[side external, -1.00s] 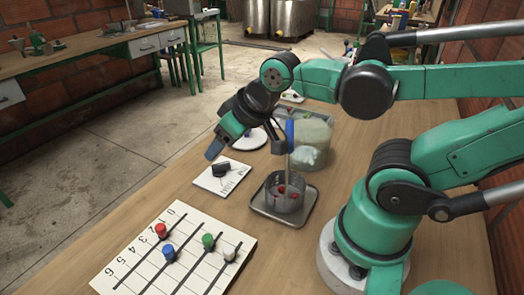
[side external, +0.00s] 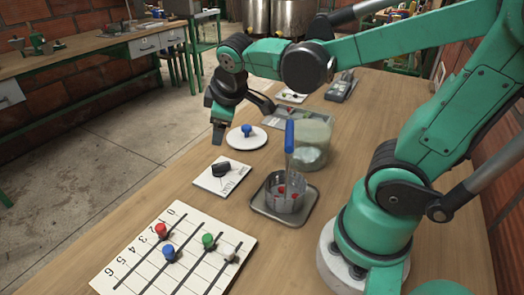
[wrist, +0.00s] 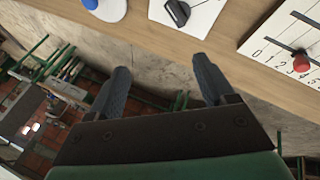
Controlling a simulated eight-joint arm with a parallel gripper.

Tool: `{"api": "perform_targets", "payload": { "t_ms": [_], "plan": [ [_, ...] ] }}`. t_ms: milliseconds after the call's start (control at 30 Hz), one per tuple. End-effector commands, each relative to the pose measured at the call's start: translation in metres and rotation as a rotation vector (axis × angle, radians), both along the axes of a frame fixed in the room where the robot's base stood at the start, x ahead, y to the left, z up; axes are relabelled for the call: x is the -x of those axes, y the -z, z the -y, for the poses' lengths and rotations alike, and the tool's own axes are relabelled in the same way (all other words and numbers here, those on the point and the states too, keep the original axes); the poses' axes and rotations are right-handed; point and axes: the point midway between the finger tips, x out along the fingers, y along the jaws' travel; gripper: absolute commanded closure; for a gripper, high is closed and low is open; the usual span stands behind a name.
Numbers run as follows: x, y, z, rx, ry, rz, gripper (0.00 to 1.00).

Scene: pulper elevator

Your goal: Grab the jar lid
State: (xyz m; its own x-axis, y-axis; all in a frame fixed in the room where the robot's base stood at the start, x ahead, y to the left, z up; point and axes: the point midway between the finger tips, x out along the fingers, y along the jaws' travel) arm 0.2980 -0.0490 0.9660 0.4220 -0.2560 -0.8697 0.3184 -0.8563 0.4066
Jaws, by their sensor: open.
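The jar lid is a white round disc (side external: 238,143) with a blue knob (side external: 247,130), lying flat on the wooden table. In the wrist view the lid (wrist: 112,10) is cut off at the top left edge. The clear jar (side external: 318,132) stands open to its right, with pale contents. My gripper (side external: 240,118) is open and empty, above and slightly left of the lid in the side view. In the wrist view its two dark fingers (wrist: 165,84) are wide apart, pointing past the table's edge, with only floor between them.
A metal cup (side external: 285,195) with red pieces and an upright blue-topped stick stands on a small tray (side external: 310,208) near the jar. A switch plate (side external: 225,180) and a numbered slider board (side external: 140,262) lie nearer the front. The table's left edge is close to my gripper.

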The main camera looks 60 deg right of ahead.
Motion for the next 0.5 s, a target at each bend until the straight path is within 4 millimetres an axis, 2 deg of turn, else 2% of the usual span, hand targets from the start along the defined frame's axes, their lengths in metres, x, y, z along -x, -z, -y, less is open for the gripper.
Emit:
{"api": "perform_targets", "payload": {
  "t_ms": [33, 200, 367, 500],
  "plan": [
    [-0.011, 0.002, 0.010, 0.077, -0.043, -0.052, 0.24],
    [-0.039, 0.016, 0.048, 0.343, -0.207, -0.278, 0.24],
    [-0.059, 0.037, 0.081, 0.552, -0.339, -0.525, 0.24],
    [-0.068, 0.061, 0.108, 0.690, -0.435, -0.763, 0.24]
  ]
}}
